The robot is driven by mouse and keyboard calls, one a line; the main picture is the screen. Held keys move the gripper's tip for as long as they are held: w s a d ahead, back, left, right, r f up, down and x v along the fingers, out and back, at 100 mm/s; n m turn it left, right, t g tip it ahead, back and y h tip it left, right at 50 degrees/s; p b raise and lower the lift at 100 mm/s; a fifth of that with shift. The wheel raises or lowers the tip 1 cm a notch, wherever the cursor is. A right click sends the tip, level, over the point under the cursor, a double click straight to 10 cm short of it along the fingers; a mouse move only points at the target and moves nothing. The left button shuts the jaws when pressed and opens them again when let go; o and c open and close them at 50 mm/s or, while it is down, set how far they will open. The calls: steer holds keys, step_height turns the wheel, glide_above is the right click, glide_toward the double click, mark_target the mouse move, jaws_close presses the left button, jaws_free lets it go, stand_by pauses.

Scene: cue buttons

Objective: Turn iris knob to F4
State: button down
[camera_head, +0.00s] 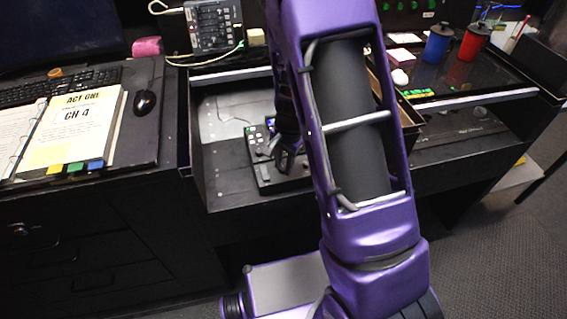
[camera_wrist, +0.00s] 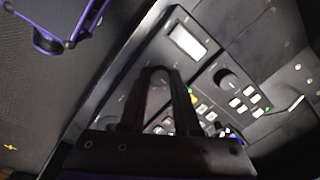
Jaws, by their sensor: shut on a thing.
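A small black control panel (camera_head: 262,172) lies on the desk shelf, partly hidden behind my purple arm. In the wrist view the panel shows a pale display (camera_wrist: 188,41), a round black knob (camera_wrist: 228,79) at its right part and several small lit buttons. My gripper (camera_wrist: 158,78) reaches down over the panel with its fingers closed around a dark round knob, which is mostly hidden between the fingertips. In the head view my gripper (camera_head: 285,160) is at the panel's right part. I cannot read which knob is the iris knob or any F4 mark.
A grey device (camera_head: 213,24) stands behind the panel. Blue (camera_head: 437,43) and red (camera_head: 473,41) mugs stand at right. The shelf left of the panel is clear.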

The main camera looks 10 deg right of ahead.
steer(key=shift+n, duration=0.3)
steer(key=shift+n+b, duration=0.65)
steer(key=shift+n, duration=2.35)
steer(key=c, duration=0.6)
jaws_free()
steer(key=r+p, duration=0.1)
steer(key=r, duration=0.4)
steer(key=r+p, duration=0.1)
steer(key=r, duration=0.5)
steer(key=s+r+p, duration=0.1)
steer(key=r, duration=0.5)
steer(key=shift+s+d+r, duration=0.1)
steer(key=shift+d+r, duration=0.1)
steer(key=shift+d, duration=0.05)
